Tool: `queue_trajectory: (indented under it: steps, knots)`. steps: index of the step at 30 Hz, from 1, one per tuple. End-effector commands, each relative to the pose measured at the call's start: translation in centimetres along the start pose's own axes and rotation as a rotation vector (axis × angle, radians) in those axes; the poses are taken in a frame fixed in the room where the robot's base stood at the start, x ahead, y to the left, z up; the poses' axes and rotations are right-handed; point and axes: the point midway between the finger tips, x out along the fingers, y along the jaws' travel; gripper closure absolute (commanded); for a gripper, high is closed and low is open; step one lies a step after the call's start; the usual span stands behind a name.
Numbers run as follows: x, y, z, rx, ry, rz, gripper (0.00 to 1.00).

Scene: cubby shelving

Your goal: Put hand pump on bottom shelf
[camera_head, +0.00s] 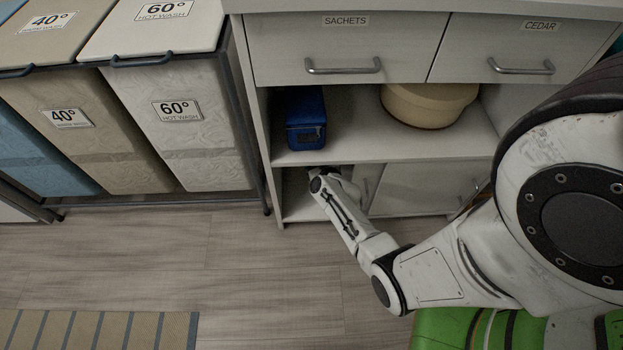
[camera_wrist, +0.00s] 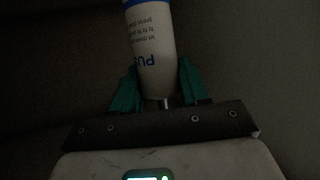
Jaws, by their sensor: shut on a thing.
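The hand pump (camera_wrist: 152,45) is a white container with blue and dark print, seen in the wrist view. My gripper (camera_wrist: 158,88) is shut on it, with one green finger on each side. In the head view my arm reaches into the open lower left compartment, the bottom shelf (camera_head: 296,207), below the middle shelf. The gripper's fingers and the pump are hidden there in the head view. The wrist view is dark, and I cannot tell whether the pump touches the shelf floor.
A blue box (camera_head: 306,118) and a round cream container (camera_head: 430,103) stand on the middle shelf (camera_head: 400,149) above. A pale door (camera_head: 420,187) closes the lower right. Laundry hampers (camera_head: 190,130) stand at the left.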

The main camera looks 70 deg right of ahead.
Motion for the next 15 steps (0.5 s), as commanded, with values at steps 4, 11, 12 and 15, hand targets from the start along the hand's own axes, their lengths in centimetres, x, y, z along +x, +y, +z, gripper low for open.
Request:
queue_trajectory:
  steps: [4,11,12,15]
  knots:
    - [1.1,0.1,2.6,0.001,0.002,0.001,1.00]
    - [1.5,0.0,3.5,0.000,0.002,0.001,1.00]
    - [1.6,0.0,3.6,0.000,0.002,0.000,1.00]
    - [1.8,0.0,4.2,0.001,0.002,0.000,1.00]
